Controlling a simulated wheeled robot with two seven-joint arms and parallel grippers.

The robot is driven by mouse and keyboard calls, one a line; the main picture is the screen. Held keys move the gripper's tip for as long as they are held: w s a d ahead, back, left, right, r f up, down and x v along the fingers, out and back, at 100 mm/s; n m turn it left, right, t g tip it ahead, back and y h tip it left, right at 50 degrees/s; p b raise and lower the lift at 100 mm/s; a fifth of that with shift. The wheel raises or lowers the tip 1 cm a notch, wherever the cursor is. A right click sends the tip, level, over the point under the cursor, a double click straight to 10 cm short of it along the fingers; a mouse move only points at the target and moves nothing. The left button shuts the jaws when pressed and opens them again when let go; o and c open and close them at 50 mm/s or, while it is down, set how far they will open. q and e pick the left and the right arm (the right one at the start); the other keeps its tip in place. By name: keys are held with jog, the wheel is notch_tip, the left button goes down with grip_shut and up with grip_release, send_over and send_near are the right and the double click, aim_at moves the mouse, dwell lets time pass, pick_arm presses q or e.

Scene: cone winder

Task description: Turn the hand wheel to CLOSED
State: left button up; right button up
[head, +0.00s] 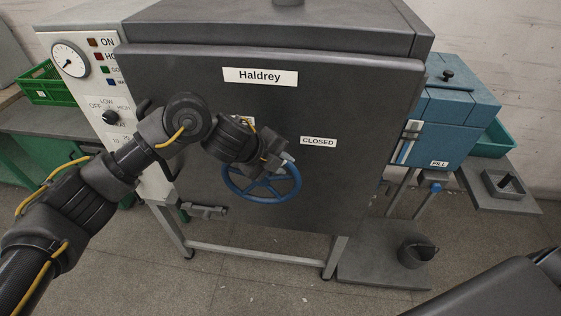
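A blue hand wheel (262,198) with spokes sits on the front of a dark grey cabinet door. A white label reading CLOSED (318,142) is on the door, up and to the right of the wheel. Another white label to the wheel's upper left is mostly hidden by my arm. My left gripper (283,160) is at the upper right part of the wheel's rim. The wrist hides the top of the wheel. I cannot tell whether the fingers are shut on the rim. My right gripper is out of view; only a dark part of my own body shows at lower right.
A control panel with a gauge (69,60) and a knob (110,117) stands left of the door. A blue box labelled FILL (450,125) is at the right. A dark bucket (417,251) stands on a low plate. The floor before the cabinet is clear.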

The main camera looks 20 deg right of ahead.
pick_arm(q)
jog(key=shift+o, duration=1.4)
jog(key=shift+a+r, duration=0.1)
jog(key=b+v, duration=0.3)
jog(key=v, duration=0.7)
jog(key=shift+a+r, duration=0.15)
jog(key=shift+r, duration=0.05)
